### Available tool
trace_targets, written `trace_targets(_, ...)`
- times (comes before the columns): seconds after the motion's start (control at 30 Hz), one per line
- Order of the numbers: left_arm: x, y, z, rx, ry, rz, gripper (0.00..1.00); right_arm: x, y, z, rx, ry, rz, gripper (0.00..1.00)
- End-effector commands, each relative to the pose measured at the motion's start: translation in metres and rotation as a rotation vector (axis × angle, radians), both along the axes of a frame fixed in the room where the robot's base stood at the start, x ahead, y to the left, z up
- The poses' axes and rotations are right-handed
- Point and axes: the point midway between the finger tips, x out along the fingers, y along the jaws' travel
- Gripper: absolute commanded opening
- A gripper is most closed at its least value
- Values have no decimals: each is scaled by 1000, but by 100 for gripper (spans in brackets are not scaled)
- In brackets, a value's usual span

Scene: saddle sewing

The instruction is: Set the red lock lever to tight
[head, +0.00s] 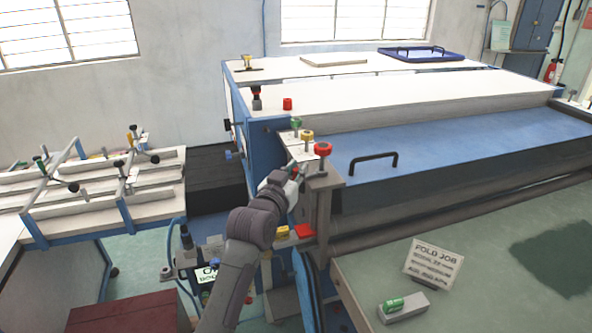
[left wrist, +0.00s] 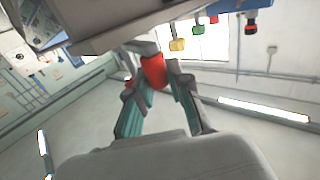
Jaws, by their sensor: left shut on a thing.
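My left gripper (head: 291,179) reaches up to the near corner of the blue machine, beside the grey post under the red knob. In the left wrist view my left gripper (left wrist: 150,95) has its two fingers on either side of a red cylindrical grip (left wrist: 153,71), which appears to be the red lock lever. The fingers are shut on it near their tips. A grey arm joins the red grip at its upper end. In the head view the lever is mostly hidden by my gripper. Its tight or loose setting cannot be read. My right gripper is in neither view.
A red knob (head: 322,149), a yellow knob (head: 307,136) and a green knob (head: 296,123) stand on the machine's corner close to my gripper. A black handle (head: 373,160) is on the blue panel. A fold job sign (head: 435,264) stands on the green table at right.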

Motion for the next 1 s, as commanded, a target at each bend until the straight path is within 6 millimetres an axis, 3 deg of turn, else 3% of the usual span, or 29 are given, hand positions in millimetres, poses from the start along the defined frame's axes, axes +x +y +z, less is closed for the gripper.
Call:
trace_targets(0.03,0,0,4,-3,-8,1,0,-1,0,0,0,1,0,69)
trace_targets(0.07,0,0,4,-3,-9,1,24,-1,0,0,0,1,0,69)
trace_targets(0.2,0,0,3,-2,-6,1,45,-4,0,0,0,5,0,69)
trace_targets(0.63,-9,5,0,0,-3,1,45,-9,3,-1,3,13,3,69)
trace_targets(1.0,-75,38,0,0,-2,1,45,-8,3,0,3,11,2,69)
